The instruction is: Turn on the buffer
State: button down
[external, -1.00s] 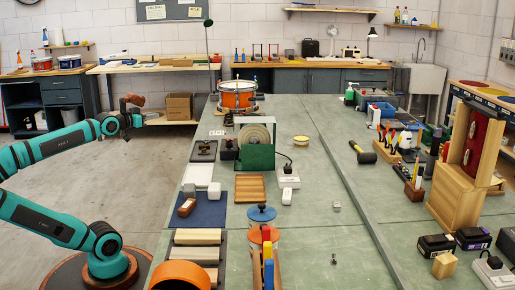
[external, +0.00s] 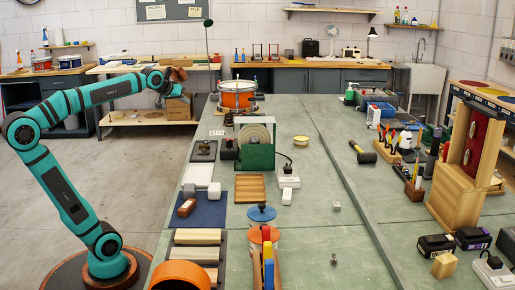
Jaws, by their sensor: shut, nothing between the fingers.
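The buffer (external: 261,157) stands on the left part of the green bench, with a pale round wheel (external: 256,135) behind a green housing. A white socket box (external: 289,181) with a dark plug and cable sits just right of it. A small dark box (external: 229,149) stands at its left side. I cannot tell which part is the switch. My gripper (external: 182,80) is shut and empty, raised left of the bench and up and to the left of the buffer, apart from it. Its fingers are small and hard to make out.
An orange drum (external: 238,95) stands behind the buffer. In front lie a wooden slatted block (external: 249,188), a blue mat (external: 204,210) and a blue-lidded pot (external: 261,214). A mallet (external: 363,153) lies to the right. The bench middle is mostly clear.

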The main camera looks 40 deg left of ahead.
jog(key=w+f+n+g, duration=0.3)
jog(key=w+g, duration=0.3)
jog(key=w, duration=0.9)
jog(key=n+g+y, duration=0.1)
jog(key=n+g, duration=0.1)
jog(key=g, duration=0.3)
send_over(227, 139)
notch_tip(227, 139, down, 5)
jog(key=shift+w+d+f+n+g, duration=0.15)
jog(key=shift+w+d+f+n, duration=0.1)
jog(key=shift+w, duration=0.25)
jog(key=shift+w+d+f+n+g, duration=0.15)
jog(key=shift+w+d, duration=0.1)
jog(key=shift+w, duration=0.2)
jog(key=f, duration=0.9)
jog(key=s+a+f, duration=0.1)
jog(key=f, duration=0.3)
jog(key=shift+s+a+f, duration=0.1)
jog(key=shift+f, duration=0.3)
jog(key=shift+f, duration=0.2)
